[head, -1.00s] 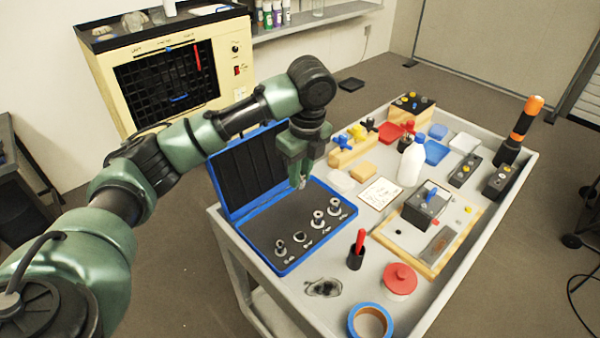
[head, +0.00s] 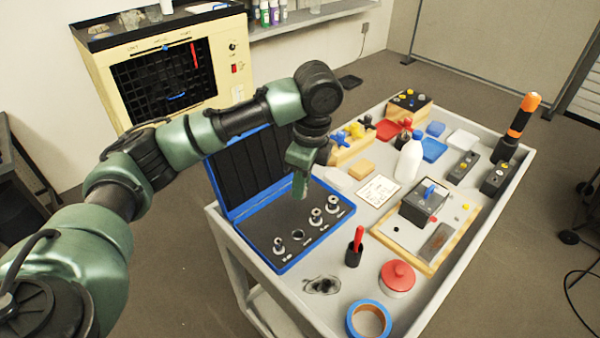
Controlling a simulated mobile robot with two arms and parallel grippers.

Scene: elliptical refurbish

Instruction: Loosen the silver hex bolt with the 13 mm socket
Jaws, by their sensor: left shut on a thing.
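My left gripper (head: 299,188) is above the open blue socket case (head: 290,268). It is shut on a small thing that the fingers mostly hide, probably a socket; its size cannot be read. Silver sockets stand in the case's grey insert: one at the front left (head: 279,246), one in the middle (head: 315,217) and one at the back right (head: 333,204). The wood-edged board (head: 400,243) carries a dark grey block (head: 418,210) with a blue part on top. I cannot make out the silver hex bolt. My right gripper is out of view.
The grey cart top also holds a red-handled tool in a black cup (head: 354,252), a red-lidded jar (head: 397,279), blue tape (head: 351,317), a white bottle (head: 409,162) and an upright orange-black tool (head: 517,124). The case lid (head: 240,178) stands up behind the gripper.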

